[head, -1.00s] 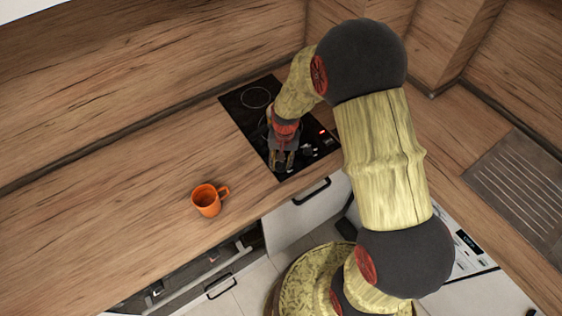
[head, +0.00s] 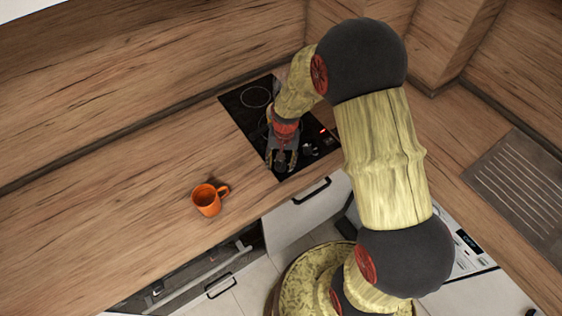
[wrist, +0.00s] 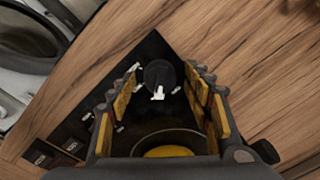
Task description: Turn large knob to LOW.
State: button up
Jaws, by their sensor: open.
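The large knob (wrist: 158,73) is a dark round knob with a white pointer on the black cooktop (wrist: 150,48). In the wrist view it lies between and beyond my open fingers, with no contact visible. Its pointer faces the bottom of that view. White marks surround it, too small to read. My gripper (wrist: 163,80) is open and empty, one finger on each side of the knob in the picture. In the head view my gripper (head: 281,161) is over the cooktop's front corner and partly hides the knob.
An orange mug (head: 207,200) stands on the wooden counter left of the cooktop. Smaller controls (head: 309,149) and a red light (head: 323,131) are right of my gripper. A grooved drainer (head: 515,190) is at the right. The counter around the mug is clear.

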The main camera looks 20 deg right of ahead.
aim_at(283, 165)
notch_tip(283, 165, up, 12)
jog(key=shift+d, duration=0.3)
jog(key=shift+s, duration=0.1)
dwell(0.4)
jog(key=s+r+n+t+b, duration=0.2)
jog(key=s+r+b, duration=0.1)
jog(key=s+r, duration=0.4)
jog(key=s+a+r+n+t+b, duration=0.1)
jog(key=s+r+n+t+b, duration=0.2)
jog(key=s+r, duration=0.5)
jog(key=s+b, duration=0.1)
jog(key=s, duration=0.4)
jog(key=shift+s+h, duration=0.3)
jog(key=shift+s, duration=0.05)
